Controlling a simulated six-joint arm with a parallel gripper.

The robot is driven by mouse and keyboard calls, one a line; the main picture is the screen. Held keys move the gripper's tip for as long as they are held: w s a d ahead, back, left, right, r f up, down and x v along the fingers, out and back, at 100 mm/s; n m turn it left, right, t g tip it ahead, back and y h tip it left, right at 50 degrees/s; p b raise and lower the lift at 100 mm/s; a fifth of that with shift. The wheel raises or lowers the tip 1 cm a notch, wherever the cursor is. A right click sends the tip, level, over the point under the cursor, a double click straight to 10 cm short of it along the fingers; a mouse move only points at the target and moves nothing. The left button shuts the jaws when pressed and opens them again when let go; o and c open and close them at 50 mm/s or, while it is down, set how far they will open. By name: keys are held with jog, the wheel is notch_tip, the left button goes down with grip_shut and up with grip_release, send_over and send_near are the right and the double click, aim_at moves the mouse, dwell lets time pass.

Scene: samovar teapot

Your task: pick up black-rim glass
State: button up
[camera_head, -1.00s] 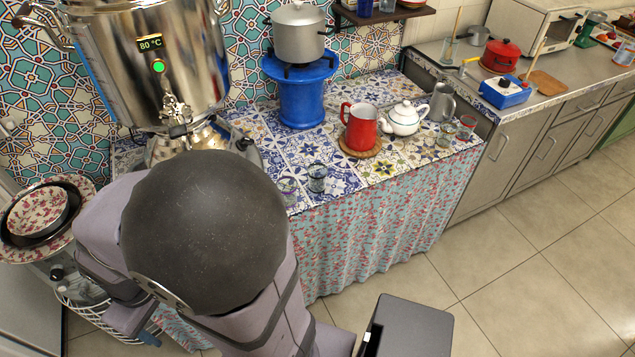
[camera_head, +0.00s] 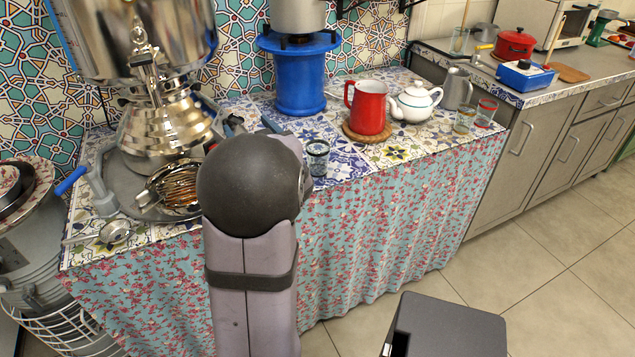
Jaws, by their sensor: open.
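The black-rim glass (camera_head: 317,160) stands upright on the tiled counter, near its front edge. It is clear with a dark rim. My arm covers the counter just left of it. My gripper (camera_head: 251,125) shows only in part behind my round dark arm joint. Its fingertips stick out above the joint, spread apart, left of the glass and not around it. No object shows between them; their lower parts are hidden.
A red pitcher (camera_head: 368,108) on a round mat, a white teapot (camera_head: 414,102) and two other glasses (camera_head: 465,119) stand to the right. A blue stand (camera_head: 299,78) is behind. A large metal samovar (camera_head: 165,125) stands left on a grey tray (camera_head: 112,172).

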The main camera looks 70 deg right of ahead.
jog(key=s+d+f+t+h+b, duration=0.1)
jog(key=s+d+f+b, duration=0.25)
jog(key=s, duration=0.55)
jog(key=t+h+b, duration=0.1)
jog(key=b, duration=0.2)
send_over(322, 164)
jog(key=shift+w+a+f+m, duration=0.3)
jog(key=shift+w+f, duration=0.05)
jog(key=shift+f, duration=0.05)
jog(key=shift+s+f+m+g+h+p, duration=0.3)
jog(key=shift+s+f+g+p, duration=0.3)
jog(key=shift+s+p, duration=0.3)
jog(key=f, duration=0.1)
jog(key=f+g+p, duration=0.2)
jog(key=shift+w+f+m, duration=0.3)
jog(key=shift+w+m, duration=0.1)
jog(key=shift+d+f, duration=0.1)
jog(key=shift+f, duration=0.05)
jog(key=shift+b+x, duration=0.4)
jog(key=shift+x, duration=3.2)
jog(key=shift+f, duration=0.15)
jog(key=c, duration=1.1)
